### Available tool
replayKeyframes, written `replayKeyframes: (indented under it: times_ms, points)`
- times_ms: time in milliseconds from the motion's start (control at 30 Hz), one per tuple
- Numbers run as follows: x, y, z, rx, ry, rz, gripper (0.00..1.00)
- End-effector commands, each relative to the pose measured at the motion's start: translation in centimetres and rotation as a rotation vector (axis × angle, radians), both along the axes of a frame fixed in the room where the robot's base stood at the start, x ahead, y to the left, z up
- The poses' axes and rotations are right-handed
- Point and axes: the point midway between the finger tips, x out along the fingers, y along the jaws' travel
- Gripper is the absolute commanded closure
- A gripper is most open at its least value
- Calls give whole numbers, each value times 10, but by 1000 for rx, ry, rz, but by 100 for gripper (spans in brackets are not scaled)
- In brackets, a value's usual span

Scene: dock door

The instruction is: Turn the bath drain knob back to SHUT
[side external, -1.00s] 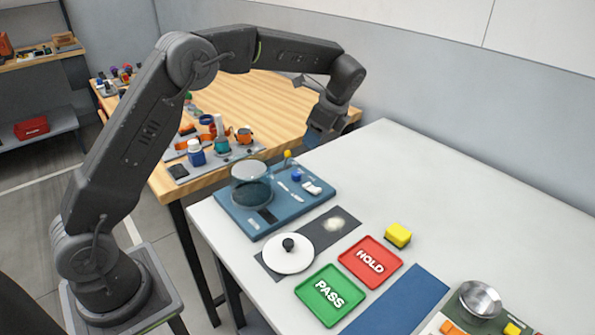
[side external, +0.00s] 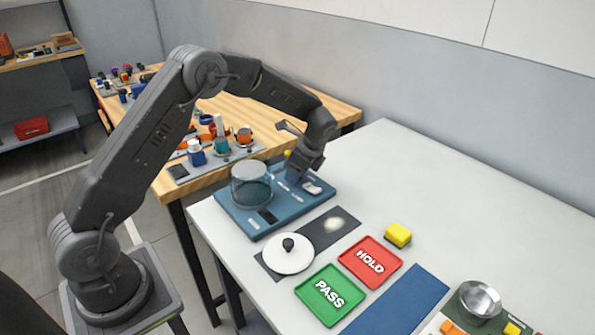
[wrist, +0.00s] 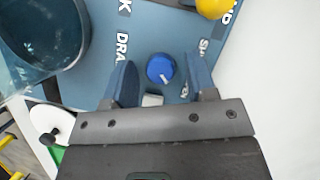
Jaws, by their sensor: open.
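The blue drain knob (wrist: 160,68) shows in the wrist view between my two fingers, with a gap on each side. A small white mark is on the lower part of its face. The panel lettering "DRA" is left of it, and lettering starting "SH" is at the right, partly cut off by a finger. My gripper (wrist: 160,62) is open around or just above the knob; contact cannot be told. In the side view my gripper (side external: 298,174) is low over the blue bath base (side external: 240,220) and hides the knob. The clear round bath (side external: 251,186) stands to its left.
A yellow ball-shaped knob (wrist: 212,7) is close beyond the right finger. A white switch-like part (side external: 318,188) is beside my gripper. A white lid (side external: 288,254), a green PASS tray (side external: 329,294) and a red HOLD tray (side external: 370,262) lie in front.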

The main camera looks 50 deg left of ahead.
Motion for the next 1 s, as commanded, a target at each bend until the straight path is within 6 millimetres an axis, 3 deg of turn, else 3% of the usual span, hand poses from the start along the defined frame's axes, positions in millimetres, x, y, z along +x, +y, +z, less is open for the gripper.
replayKeyframes:
  times_ms: [267, 733, 1000]
  points:
    - [0, 0, -1, 0, 0, 1, 50]
    - [0, 0, 0, 0, 0, 1, 95]
    - [0, 0, -1, 0, 0, 31, 95]
